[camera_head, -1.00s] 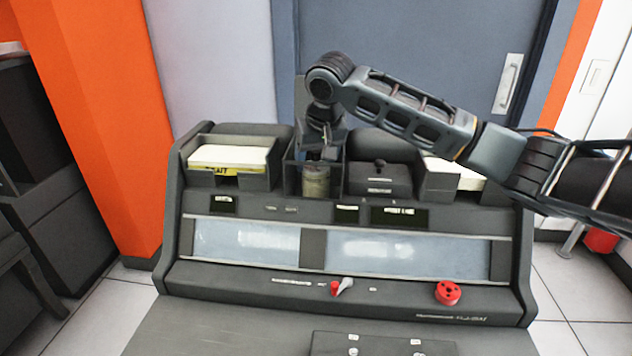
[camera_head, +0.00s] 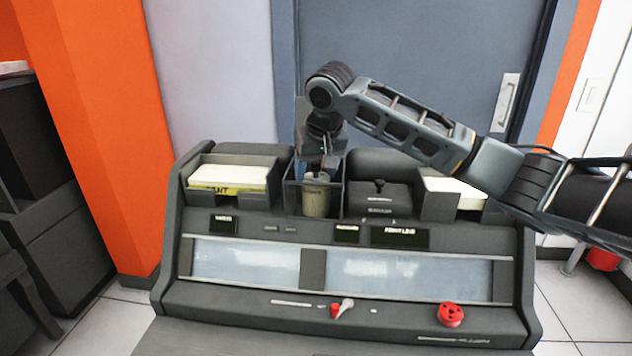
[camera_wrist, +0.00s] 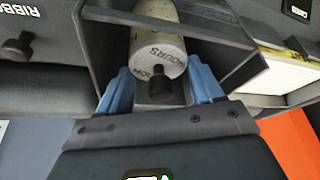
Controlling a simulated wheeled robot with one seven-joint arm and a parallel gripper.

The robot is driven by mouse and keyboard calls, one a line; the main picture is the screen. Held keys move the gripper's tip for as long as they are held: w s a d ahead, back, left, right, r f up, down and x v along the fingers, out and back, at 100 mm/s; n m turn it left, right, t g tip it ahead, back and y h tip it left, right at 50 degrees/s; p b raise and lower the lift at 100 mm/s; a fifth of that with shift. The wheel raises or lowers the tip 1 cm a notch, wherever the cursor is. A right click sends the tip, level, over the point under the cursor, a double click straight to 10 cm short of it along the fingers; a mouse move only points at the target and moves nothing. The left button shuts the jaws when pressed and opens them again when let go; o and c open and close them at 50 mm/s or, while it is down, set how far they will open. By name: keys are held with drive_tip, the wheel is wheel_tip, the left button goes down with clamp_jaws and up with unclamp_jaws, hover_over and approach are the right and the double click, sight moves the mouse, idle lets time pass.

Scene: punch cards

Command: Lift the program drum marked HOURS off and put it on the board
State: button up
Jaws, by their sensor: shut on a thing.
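The program drum (camera_head: 316,201) is a pale grey-green cylinder standing in an open dark bay at the top of the machine. In the wrist view the drum (camera_wrist: 158,52) shows HOURS on its end face, with a dark knob (camera_wrist: 160,88) at the middle. My gripper (camera_head: 320,170) is above the drum, pointing down. Its blue fingers (camera_wrist: 160,90) are on either side of the knob, and it is shut on the drum by that knob. The board is not in view.
The bay's walls (camera_wrist: 232,72) stand close around the drum. A card tray (camera_head: 232,180) is to its left. A dark box with a knob (camera_head: 378,197) is close on its right, with another card tray (camera_head: 455,190) beyond. A red knob (camera_head: 450,315) is on the front ledge.

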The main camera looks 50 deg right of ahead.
wheel_tip(320, 180, up, 8)
drive_tip(key=shift+r, duration=0.15)
wheel_tip(320, 180, up, 14)
drive_tip(key=p, duration=1.2)
idle(1.4)
idle(0.5)
